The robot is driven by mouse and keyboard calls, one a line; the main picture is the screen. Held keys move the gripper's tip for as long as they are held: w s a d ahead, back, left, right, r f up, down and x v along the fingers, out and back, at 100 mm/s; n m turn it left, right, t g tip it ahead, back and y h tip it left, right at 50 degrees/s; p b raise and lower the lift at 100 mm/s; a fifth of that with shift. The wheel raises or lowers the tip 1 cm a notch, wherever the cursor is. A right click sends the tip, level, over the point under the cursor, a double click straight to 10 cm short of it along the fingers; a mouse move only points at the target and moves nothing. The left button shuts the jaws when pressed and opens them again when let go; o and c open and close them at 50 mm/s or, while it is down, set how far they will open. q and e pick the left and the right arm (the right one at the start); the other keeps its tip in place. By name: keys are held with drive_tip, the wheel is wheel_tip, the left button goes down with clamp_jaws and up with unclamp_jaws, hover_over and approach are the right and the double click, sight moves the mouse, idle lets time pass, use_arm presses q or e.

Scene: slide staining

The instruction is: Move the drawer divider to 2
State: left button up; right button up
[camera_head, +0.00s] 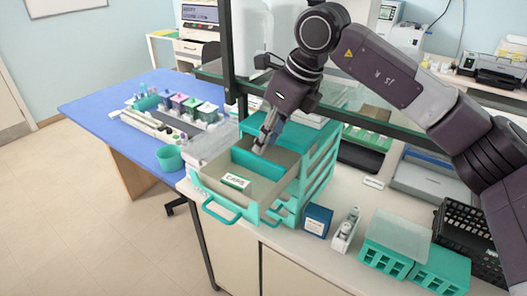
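A teal drawer cabinet (318,170) stands on the white bench, with its top drawer (221,206) pulled out toward the front left. A teal divider (258,165) appears to stand across the drawer. A white label card (236,181) with dark lettering lies in the front part. My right gripper (261,149) points down over the rear of the drawer, its fingertips close to the divider's top edge. The view is too small to show whether the fingers touch the divider or how far apart they are. The number marks in the drawer are not readable. My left gripper is out of view.
A blue box (317,220), a small white holder (346,230) and teal racks (391,243) stand right of the cabinet. A glass-shelf frame (229,60) rises behind it.

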sight(258, 157)
drive_tip(key=p+x, duration=0.1)
drive_tip(key=x, duration=0.4)
drive_tip(key=shift+w+a+p, duration=0.1)
drive_tip(key=shift+p, duration=0.2)
drive_tip(key=shift+f, duration=0.3)
drive_tip(key=shift+a+f, duration=0.1)
drive_tip(key=shift+a, duration=0.05)
drive_tip(key=shift+c, duration=0.7)
drive_tip(key=shift+w, duration=0.1)
clamp_jaws()
